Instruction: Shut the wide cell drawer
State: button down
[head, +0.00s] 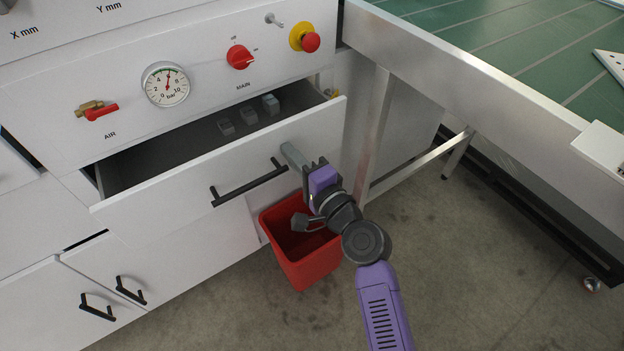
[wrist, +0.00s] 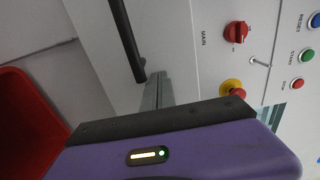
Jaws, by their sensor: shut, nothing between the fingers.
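The wide drawer (head: 150,202) stands open under the panel in the head view, with a black bar handle (head: 250,183) on its white front. A few small grey items (head: 250,112) lie inside it. My gripper (head: 287,148) is shut and empty, with its fingertips at the drawer front just right of the handle's right end. In the wrist view the shut fingers (wrist: 154,88) point at the white front beside the handle (wrist: 127,42). I cannot tell whether the fingertips touch the front.
A red bin (head: 306,262) stands on the floor below my gripper. A metal-framed table (head: 480,90) with a green top is at the right. Above the drawer are a gauge (head: 166,84), a red MAIN switch (head: 240,57) and a red button (head: 311,42). Cupboard doors (head: 95,290) are below.

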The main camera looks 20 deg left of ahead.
jog(key=b+x, duration=0.3)
jog(key=x, duration=0.6)
jog(key=shift+w+a+f, duration=0.1)
jog(key=shift+w+a, duration=0.1)
jog(key=shift+w+r, duration=0.1)
jog(key=shift+r, duration=0.15)
jog(key=shift+a, duration=0.1)
